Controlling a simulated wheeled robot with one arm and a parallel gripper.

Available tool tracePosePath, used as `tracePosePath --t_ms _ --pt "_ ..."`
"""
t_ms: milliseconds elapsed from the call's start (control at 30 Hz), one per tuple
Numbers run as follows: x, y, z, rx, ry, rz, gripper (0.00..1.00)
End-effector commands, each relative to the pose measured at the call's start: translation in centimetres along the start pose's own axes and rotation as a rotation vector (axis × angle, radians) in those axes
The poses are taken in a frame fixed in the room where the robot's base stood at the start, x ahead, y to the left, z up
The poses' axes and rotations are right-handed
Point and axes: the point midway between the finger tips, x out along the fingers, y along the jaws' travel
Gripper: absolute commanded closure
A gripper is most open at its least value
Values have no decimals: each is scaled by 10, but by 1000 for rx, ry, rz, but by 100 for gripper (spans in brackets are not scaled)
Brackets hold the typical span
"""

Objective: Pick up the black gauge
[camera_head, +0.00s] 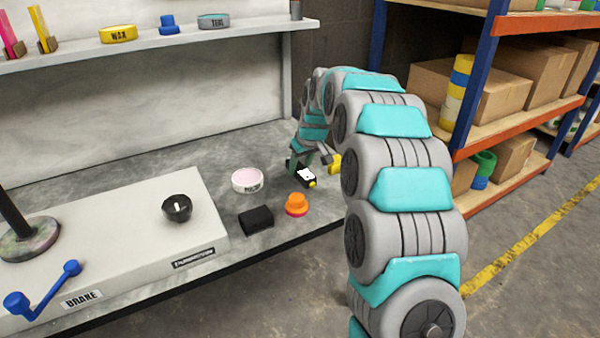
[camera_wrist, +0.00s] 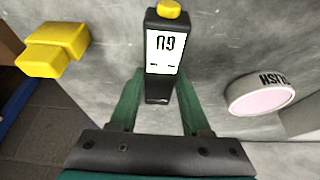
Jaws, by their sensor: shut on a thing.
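The black gauge (camera_wrist: 160,85) has a white display face and a yellow button on its end. In the wrist view it lies between the two green fingers of my gripper (camera_wrist: 158,100), which are shut on its sides. In the head view the gauge (camera_head: 305,175) is at the bench's right part, its near end showing below my gripper (camera_head: 303,160). The gauge appears to be at bench level; I cannot tell whether it is lifted. My fingers partly hide its far end in the head view.
A yellow block (camera_wrist: 55,48) lies beside the gauge, near the bench edge. A round white-pink tin (camera_head: 247,180), a black block (camera_head: 256,219) and an orange knobbed item (camera_head: 296,204) stand nearby. A light raised panel (camera_head: 120,240) fills the left. Shelving (camera_head: 480,100) stands at right.

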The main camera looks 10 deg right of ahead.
Motion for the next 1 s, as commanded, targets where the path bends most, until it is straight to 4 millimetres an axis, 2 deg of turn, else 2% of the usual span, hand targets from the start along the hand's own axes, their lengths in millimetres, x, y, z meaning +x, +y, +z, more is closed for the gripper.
tracePosePath --t_ms 33,200,700,867,1000 --pt "0 0 0 0 0 0 80" --pt "0 0 0 0 0 0 100" --pt "-4 0 -2 0 1 0 100" --pt "-20 1 -10 0 7 2 100" --pt "-43 0 -19 0 5 2 100"
